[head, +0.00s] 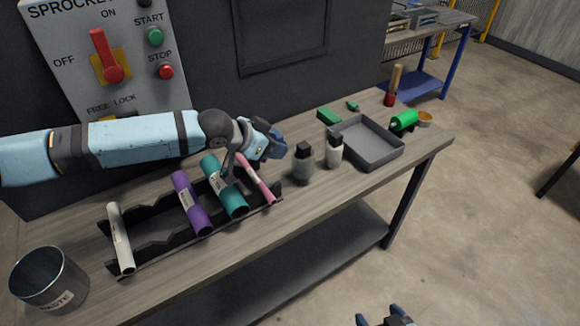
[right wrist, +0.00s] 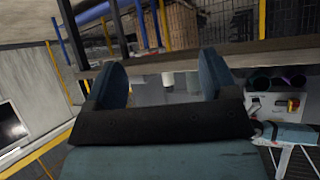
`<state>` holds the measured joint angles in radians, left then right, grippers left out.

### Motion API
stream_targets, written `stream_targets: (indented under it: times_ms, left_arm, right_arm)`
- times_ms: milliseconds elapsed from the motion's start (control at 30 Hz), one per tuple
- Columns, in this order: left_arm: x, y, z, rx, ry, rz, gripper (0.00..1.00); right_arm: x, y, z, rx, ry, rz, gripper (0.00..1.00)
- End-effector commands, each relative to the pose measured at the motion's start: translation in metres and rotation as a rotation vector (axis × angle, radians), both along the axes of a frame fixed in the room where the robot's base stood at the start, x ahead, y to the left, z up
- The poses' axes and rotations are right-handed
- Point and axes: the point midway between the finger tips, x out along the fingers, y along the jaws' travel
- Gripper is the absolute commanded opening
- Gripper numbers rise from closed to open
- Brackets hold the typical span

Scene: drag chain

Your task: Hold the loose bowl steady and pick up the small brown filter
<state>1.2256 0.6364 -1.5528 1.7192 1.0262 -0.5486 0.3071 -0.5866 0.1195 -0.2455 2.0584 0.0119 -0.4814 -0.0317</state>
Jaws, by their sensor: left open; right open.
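Two small upright containers with black tops stand mid-bench in the head view: a grey-green one (head: 303,166) and a paler one (head: 334,155). Either may be the bowl; I cannot tell. A small round orange-brown piece (head: 424,119) lies at the bench's far right, beside a green cylinder (head: 403,121); I cannot tell whether it is the filter. My left gripper (head: 270,145) is open above the bench, just left of the grey-green container and beside the pink tube. My right gripper (head: 385,318) is open at the bottom edge, away from the bench; its fingers (right wrist: 162,80) show empty in the right wrist view.
A grey tray (head: 394,158) sits right of the containers. A black rack (head: 152,226) holds white, purple, teal and pink tubes under my left arm. A metal bucket (head: 48,284) stands at the left.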

Motion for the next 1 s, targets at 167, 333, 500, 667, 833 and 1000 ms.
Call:
stream_targets:
  times_ms: [167,333,500,667,833,1000]
  left_arm:
    - [0.0,0.0,0.0,0.0,0.0,0.0,0.43]
    - [0.0,0.0,0.001,0.0,0.0,0.0,0.43]
    - [0.0,0.0,0.001,0.0,-0.001,-0.001,0.43]
    - [0.0,0.0,0.001,0.0,-0.001,-0.001,0.43]
    - [0.0,0.0,0.001,0.0,-0.001,-0.001,0.43]
    - [0.0,0.0,0.001,0.0,-0.001,-0.001,0.43]
  right_arm:
    - [0.041,0.014,0.006,-0.328,-0.169,0.19,0.94]
    - [0.1,0.038,0.025,-0.877,-0.428,0.457,0.94]
    - [0.155,0.066,0.052,-1.491,-0.677,0.684,0.94]
    - [0.192,0.096,0.077,-2.077,-0.856,0.837,0.94]
    - [0.217,0.119,0.096,-2.575,-0.958,0.906,0.94]
    - [0.228,0.131,0.105,-2.836,-0.988,0.921,0.94]
